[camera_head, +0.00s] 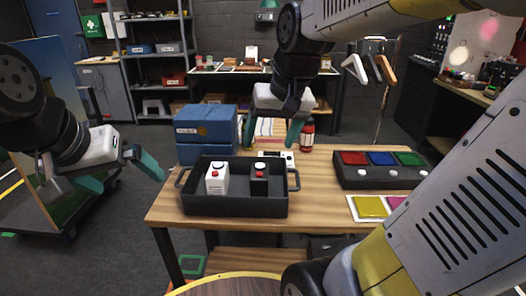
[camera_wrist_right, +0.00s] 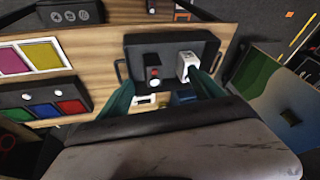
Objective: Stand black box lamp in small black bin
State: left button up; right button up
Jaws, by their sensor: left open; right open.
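The black box lamp (camera_head: 259,184), with a red button and a white top, stands upright inside the small black bin (camera_head: 235,208), at its right side. The right wrist view also shows the black lamp (camera_wrist_right: 152,78), the white lamp (camera_wrist_right: 186,66) and the bin (camera_wrist_right: 150,45). My right gripper (camera_head: 272,138) is open, empty and above the back of the bin, apart from both lamps. My left gripper (camera_head: 125,174) is open and empty, left of the table.
Blue boxes (camera_head: 205,128) are stacked behind the bin. A white device (camera_head: 289,158) and a dark red bottle (camera_head: 307,136) stand behind it. A console (camera_head: 380,180) with red, blue and green panels is at the right, with yellow and magenta cards (camera_head: 370,206) before it.

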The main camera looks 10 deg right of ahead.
jog(key=s+n+t, duration=0.1)
jog(key=s+t, duration=0.1)
jog(key=s, duration=0.5)
jog(key=shift+s+a+f+y, duration=0.25)
jog(key=shift+a+f+y, duration=0.05)
jog(key=shift+a+y, duration=0.15)
